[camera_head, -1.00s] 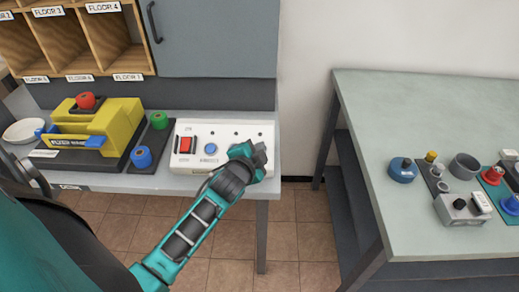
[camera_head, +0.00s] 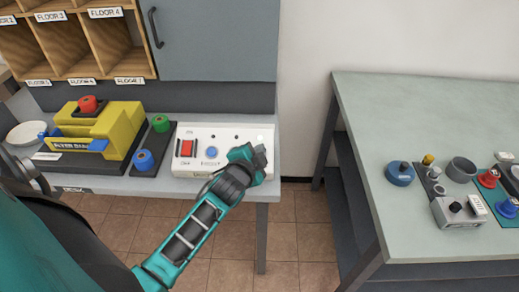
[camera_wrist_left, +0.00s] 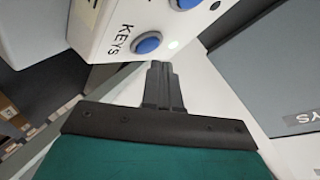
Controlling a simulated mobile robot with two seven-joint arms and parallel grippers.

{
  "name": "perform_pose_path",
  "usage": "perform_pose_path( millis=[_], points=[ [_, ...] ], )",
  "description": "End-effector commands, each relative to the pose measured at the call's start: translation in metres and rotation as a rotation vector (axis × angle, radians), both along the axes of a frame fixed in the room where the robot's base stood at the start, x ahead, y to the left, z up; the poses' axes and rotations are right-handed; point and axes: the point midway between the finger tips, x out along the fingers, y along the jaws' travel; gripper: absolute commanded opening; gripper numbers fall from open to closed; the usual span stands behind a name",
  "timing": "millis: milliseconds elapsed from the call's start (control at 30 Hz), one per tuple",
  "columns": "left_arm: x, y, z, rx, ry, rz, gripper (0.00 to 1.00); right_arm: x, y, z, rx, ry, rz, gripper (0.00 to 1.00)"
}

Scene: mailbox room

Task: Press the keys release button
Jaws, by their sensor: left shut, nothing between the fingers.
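The white control panel (camera_head: 228,136) sits on the desk, with a red switch (camera_head: 187,148) and a blue button (camera_head: 211,152) showing in the head view. My left gripper (camera_head: 258,154) is in front of the panel's right part and hides what lies there. In the left wrist view, the blue button labelled KEYS (camera_wrist_left: 147,43) is just beyond the shut, empty fingertips (camera_wrist_left: 158,66), a little up and left of them. A pale glowing light (camera_wrist_left: 173,44) is beside it. Contact with the button cannot be told. My right gripper is not in view.
A yellow device (camera_head: 105,130) and red, green and blue buttons are left of the panel. A grey-green table (camera_head: 385,115) with several small parts stands at the right. A second blue button (camera_wrist_left: 185,3) shows at the top of the wrist view.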

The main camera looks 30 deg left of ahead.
Motion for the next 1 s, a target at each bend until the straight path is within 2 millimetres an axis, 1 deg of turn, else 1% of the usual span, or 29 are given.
perform_pose_path(
  millis=[267,367,567,833,1000],
  points=[
    [0.000,0.000,0.000,0.000,0.000,0.000,0.00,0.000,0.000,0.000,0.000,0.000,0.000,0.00],
    [-0.002,-0.002,0.006,0.000,-0.001,-0.001,0.00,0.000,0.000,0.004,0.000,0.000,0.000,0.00],
    [-0.010,-0.006,0.025,-0.001,0.000,-0.001,0.00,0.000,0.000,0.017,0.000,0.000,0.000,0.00],
    [-0.018,-0.011,0.042,0.000,-0.001,0.000,0.00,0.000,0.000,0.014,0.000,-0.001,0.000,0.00],
    [-0.019,-0.012,0.045,0.000,0.000,0.000,0.00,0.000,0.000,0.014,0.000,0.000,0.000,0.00]
  ],
)
